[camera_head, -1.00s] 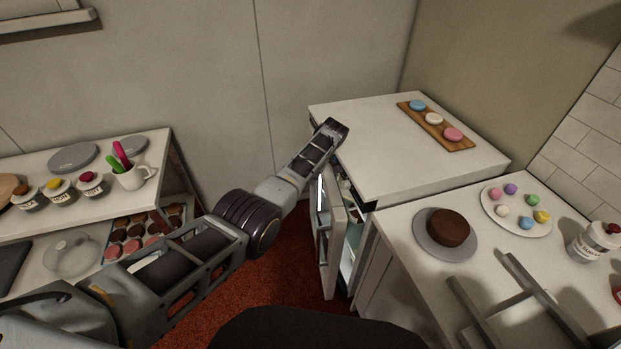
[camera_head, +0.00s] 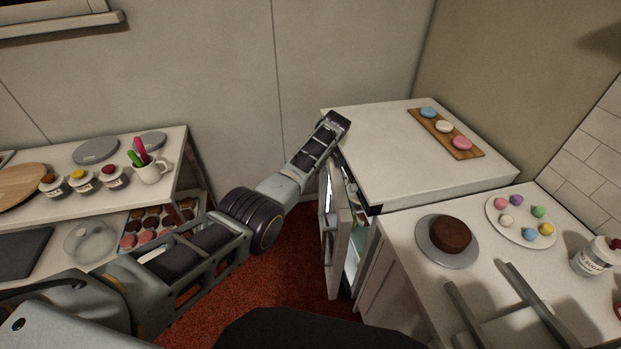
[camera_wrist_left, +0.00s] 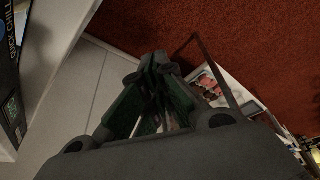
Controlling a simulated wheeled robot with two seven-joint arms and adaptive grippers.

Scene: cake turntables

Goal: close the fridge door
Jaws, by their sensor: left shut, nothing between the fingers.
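The fridge (camera_head: 385,160) is a white-topped cabinet against the back wall, right of centre in the head view. Its door (camera_head: 336,245) stands partly open at the front, seen nearly edge-on, with part of the lit interior showing behind it. My left arm reaches across to the fridge's near left top corner, above the door. In the head view its fingers are hidden beyond the wrist. The left wrist view shows the left gripper (camera_wrist_left: 155,65) with its fingertips together and nothing between them. I cannot tell whether it touches the door. My right gripper is out of view.
A counter (camera_head: 400,270) with a chocolate cake (camera_head: 450,234) and a plate of macarons (camera_head: 522,237) adjoins the fridge on the right. A shelf unit (camera_head: 180,142) with jars and a mug stands left. Red floor (camera_head: 290,290) is open between. A panel lettered "QUICK CHILL" (camera_wrist_left: 12,75) is near the left wrist.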

